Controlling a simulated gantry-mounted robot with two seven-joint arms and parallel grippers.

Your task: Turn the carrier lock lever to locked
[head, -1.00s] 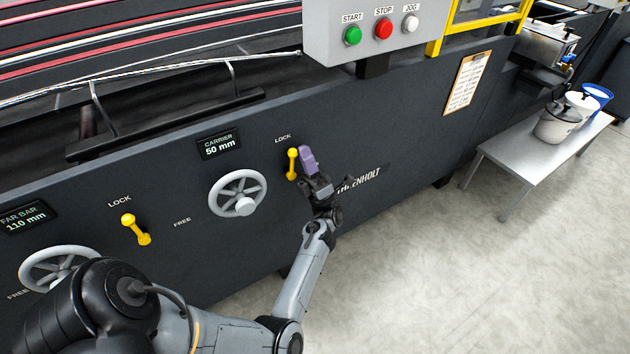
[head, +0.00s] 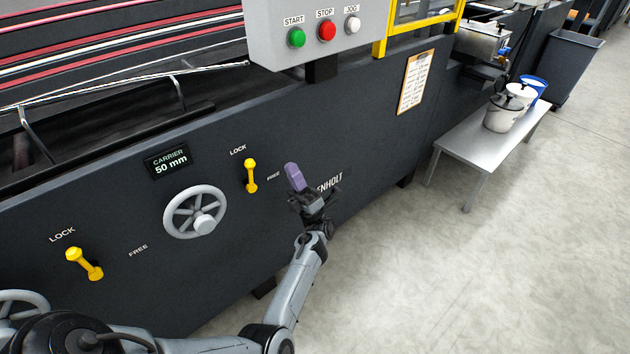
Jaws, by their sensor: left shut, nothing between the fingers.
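The yellow carrier lock lever (head: 251,176) is on the dark machine panel, right of the carrier handwheel (head: 195,211). It stands close to upright, its knob at the top under the LOCK label (head: 238,150). The FREE label (head: 273,176) is to its right. My left gripper (head: 293,175), with purple fingertips, is shut and empty. It is to the right of the lever, with a clear gap between them in the picture. My right gripper is not in view.
A button box (head: 305,35) juts out above the panel. A metal table (head: 490,145) with pots stands at right; the floor between is clear.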

